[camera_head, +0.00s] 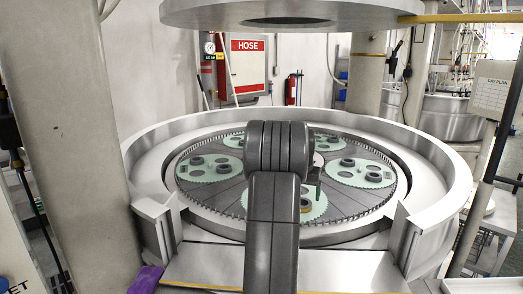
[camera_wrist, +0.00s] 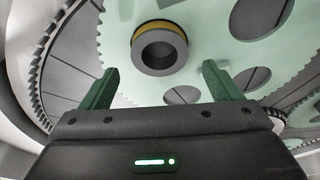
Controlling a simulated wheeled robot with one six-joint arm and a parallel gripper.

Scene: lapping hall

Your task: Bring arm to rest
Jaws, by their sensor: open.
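My arm reaches forward over the round lapping machine (camera_head: 148,165) in the head view, and its links hide the middle of the plate. My gripper (camera_wrist: 159,68) shows in the wrist view with two green fingers apart and nothing between them. A dark ring with a yellow band (camera_wrist: 160,47) lies on a pale green toothed carrier (camera_wrist: 115,25), beyond the fingertips and apart from them. In the head view the near carrier (camera_head: 318,207) is partly behind my arm, and the gripper is mostly hidden there.
Several more carriers with dark round parts, such as the right one (camera_head: 345,180), lie on the plate. A raised rim surrounds it. A large upper disc (camera_head: 290,12) hangs above. A thick column (camera_head: 65,150) stands at left. A purple cloth (camera_head: 146,279) lies at front left.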

